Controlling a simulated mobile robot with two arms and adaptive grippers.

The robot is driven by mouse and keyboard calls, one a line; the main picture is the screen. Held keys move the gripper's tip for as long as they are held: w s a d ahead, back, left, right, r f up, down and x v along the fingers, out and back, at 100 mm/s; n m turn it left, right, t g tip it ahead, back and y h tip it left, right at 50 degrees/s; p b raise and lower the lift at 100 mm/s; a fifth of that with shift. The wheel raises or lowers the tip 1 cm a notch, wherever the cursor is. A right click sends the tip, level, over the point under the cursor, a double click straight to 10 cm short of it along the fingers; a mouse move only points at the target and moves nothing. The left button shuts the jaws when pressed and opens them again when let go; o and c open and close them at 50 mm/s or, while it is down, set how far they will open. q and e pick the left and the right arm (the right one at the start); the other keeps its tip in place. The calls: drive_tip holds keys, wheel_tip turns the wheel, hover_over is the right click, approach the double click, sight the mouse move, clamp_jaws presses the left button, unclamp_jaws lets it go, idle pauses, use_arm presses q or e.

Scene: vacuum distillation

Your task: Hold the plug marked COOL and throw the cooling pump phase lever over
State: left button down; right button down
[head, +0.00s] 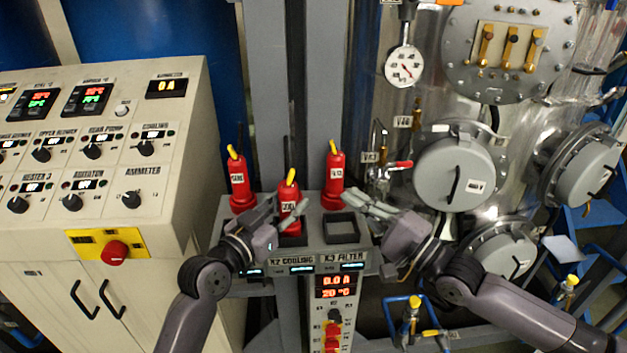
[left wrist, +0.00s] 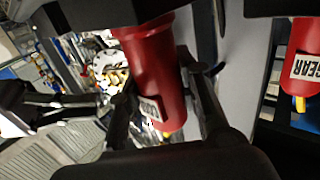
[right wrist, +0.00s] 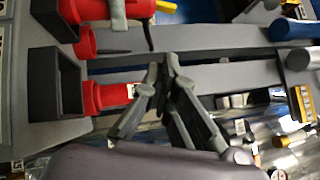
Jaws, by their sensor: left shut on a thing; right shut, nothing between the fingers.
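The red plug marked COOL (head: 289,207) is in the middle of the head view, upright with a yellow tip, over a dark square socket (head: 293,240). I cannot tell whether it is seated. My left gripper (head: 277,222) is shut on it. The left wrist view shows the red body (left wrist: 150,65) between the fingers. My right gripper (head: 358,204) is shut and empty, beside the right-hand socket (head: 341,228). In the right wrist view its closed fingertips (right wrist: 162,82) are apart from a red plug (right wrist: 107,97). I cannot make out the phase lever for certain.
A red plug marked GEAR (head: 239,187) stands to the left and another red plug (head: 334,182) to the right. The K2 COOLING label (head: 290,262) is below the sockets, above a display (head: 335,287) and knobs (head: 332,328). A control cabinet (head: 180,180) stands left; a steel vessel with valves stands right.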

sight(291, 177)
drive_tip(key=w+a+r, duration=0.2)
drive_tip(key=w+a, duration=0.2)
drive_tip(key=a, duration=0.3)
drive_tip(key=shift+a+r, duration=0.25)
drive_tip(key=shift+a, duration=0.15)
